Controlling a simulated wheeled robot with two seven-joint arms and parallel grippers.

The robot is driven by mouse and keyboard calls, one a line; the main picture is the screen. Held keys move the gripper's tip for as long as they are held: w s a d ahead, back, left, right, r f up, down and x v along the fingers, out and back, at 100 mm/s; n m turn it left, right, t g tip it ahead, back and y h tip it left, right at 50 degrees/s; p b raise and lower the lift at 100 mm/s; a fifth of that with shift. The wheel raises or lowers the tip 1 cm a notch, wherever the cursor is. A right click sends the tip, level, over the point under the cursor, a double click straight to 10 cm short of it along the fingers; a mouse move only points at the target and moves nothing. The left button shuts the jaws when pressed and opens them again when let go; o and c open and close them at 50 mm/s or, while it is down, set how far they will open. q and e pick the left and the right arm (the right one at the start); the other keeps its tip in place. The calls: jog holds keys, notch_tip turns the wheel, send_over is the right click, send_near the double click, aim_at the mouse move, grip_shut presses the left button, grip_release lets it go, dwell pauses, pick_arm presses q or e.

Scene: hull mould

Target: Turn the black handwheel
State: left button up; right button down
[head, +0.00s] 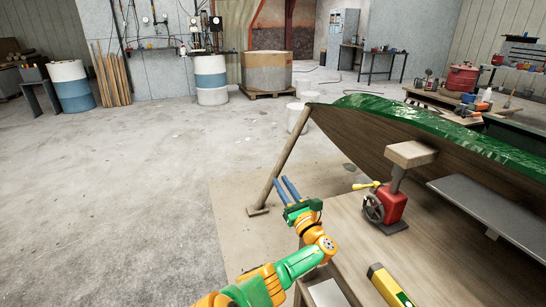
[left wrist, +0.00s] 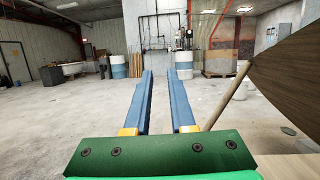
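The black handwheel (head: 374,208) is on the left side of a red device (head: 394,206) that stands on a wooden bench (head: 400,262). A yellow lever sticks out beside it, and a wooden block sits on top of the device. My left gripper (head: 286,188) is to the left of the handwheel, apart from it, with its blue fingers pointing away. In the left wrist view its two fingers (left wrist: 163,85) are spread with nothing between them. The handwheel does not show in the left wrist view. My right gripper is not in view.
The dark wooden hull (head: 350,138) with green covering rises behind the device. A wooden prop (head: 280,160) leans between the floor and hull near my left gripper. A yellow tool (head: 388,286) lies on the bench front. Open floor lies to the left.

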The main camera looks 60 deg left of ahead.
pick_arm(q)
notch_tip(320, 180, down, 16)
jog(key=s+t+h, duration=0.2)
jog(key=h, duration=0.3)
jog(key=shift+s+a+t+h, duration=0.3)
jog(key=shift+s+a, duration=0.1)
jog(key=shift+a, duration=0.05)
